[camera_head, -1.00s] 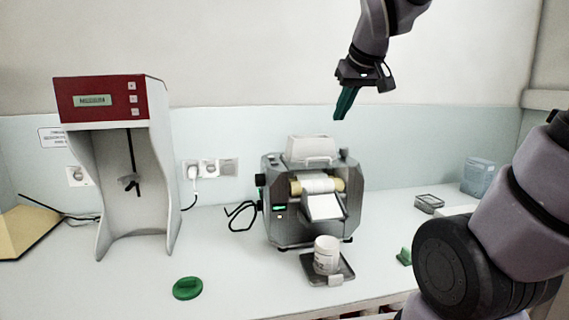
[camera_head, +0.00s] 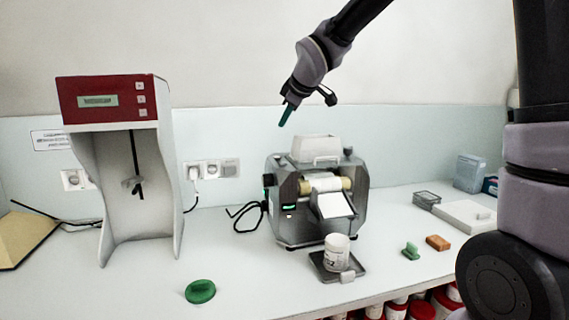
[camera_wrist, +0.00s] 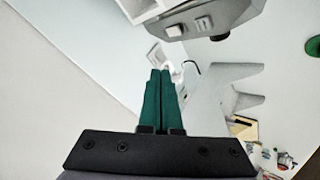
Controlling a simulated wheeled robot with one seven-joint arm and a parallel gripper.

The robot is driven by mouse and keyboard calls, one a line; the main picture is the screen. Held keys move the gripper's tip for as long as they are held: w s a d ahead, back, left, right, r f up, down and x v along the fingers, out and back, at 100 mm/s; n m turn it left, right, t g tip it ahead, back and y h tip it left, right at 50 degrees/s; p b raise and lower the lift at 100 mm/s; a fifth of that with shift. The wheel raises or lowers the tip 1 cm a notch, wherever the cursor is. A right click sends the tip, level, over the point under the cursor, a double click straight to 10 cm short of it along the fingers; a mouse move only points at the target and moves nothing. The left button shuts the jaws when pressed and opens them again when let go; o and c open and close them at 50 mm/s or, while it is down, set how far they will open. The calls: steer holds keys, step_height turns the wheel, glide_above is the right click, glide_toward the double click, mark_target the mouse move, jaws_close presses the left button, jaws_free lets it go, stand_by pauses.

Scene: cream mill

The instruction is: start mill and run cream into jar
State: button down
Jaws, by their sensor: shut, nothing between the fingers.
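The mill (camera_head: 318,212) is a dark grey machine with rollers, a white hopper on top and a sloping white apron at the front. Its left side carries a dark knob and a green-lit control (camera_head: 289,207). The white jar (camera_head: 336,252) stands upright, apparently open, on a dark tray (camera_head: 352,274) below the apron. My gripper (camera_head: 285,115) has green fingers; it is shut and empty, above and slightly left of the mill. In the wrist view, the shut green fingers (camera_wrist: 161,90) point toward the wall sockets, with part of the mill (camera_wrist: 208,22) at the top.
A red-topped stirrer stand (camera_head: 110,105) is at the left. A green lid (camera_head: 200,291) lies on the bench front. A green piece (camera_head: 411,251), an orange block (camera_head: 438,243) and a clear box (camera_head: 469,172) are at the right.

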glide_above(285, 163)
step_height(285, 163, down, 7)
steer(key=shift+a+r, duration=0.15)
steer(key=shift+r, duration=0.05)
steer(key=shift+f, duration=1.1)
stand_by(1.6)
steer(key=shift+f, duration=0.4)
steer(key=shift+f, duration=0.4)
stand_by(0.3)
steer(key=shift+r, duration=0.85)
